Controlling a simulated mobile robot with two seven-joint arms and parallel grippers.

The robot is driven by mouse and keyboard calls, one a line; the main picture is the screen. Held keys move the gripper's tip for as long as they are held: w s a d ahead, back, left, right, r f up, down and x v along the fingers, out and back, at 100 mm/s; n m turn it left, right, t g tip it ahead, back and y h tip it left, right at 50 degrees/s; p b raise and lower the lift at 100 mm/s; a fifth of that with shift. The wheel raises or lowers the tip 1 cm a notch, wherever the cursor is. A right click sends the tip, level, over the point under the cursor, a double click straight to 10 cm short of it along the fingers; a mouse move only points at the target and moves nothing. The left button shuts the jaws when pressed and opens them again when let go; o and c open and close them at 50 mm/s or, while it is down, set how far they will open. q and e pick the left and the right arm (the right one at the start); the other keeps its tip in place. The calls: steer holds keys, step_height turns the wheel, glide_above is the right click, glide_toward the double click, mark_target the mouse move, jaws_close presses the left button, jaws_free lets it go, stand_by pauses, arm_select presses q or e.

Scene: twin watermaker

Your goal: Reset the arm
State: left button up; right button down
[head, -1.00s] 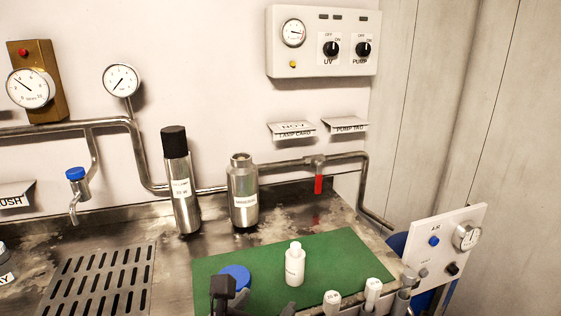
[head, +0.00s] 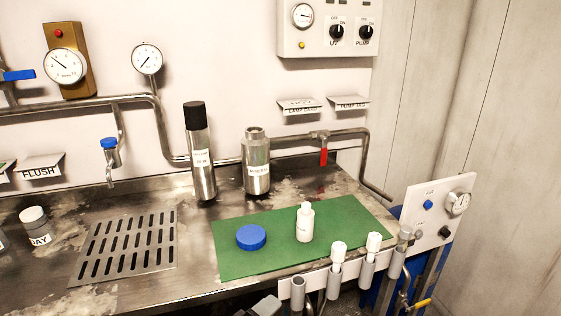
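No gripper of mine shows clearly in the head view. A dark grey piece, seemingly part of my own arm, shows at the bottom edge left of the tube holders. I cannot tell which arm it belongs to. A green mat (head: 345,228) lies on the steel counter. On it are a blue cap (head: 251,237) and a small white bottle (head: 305,224), which stands upright. Both are free of any gripper.
A tall black-capped cylinder (head: 201,160) and an open steel bottle (head: 256,167) stand behind the mat. White-capped tubes (head: 338,255) sit in holders along the front edge. A drain grate (head: 128,246) lies left. A red-handled valve (head: 323,153) hangs from the pipe.

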arm_select(q)
steer(key=s+a+f+n+y, duration=0.2)
steer(key=s+a+f+n, duration=0.4)
steer(key=n, duration=0.6)
steer(key=s+a+f+n+y, duration=0.1)
steer(key=s+a+f+n, duration=0.5)
steer(key=a+f+n, duration=0.4)
step_height(320, 180, down, 2)
steer(key=shift+s+a+f+n+g+y, duration=0.15)
steer(key=shift+a+n+g+y, duration=0.2)
steer(key=shift+n, duration=0.65)
steer(key=shift+d, duration=0.1)
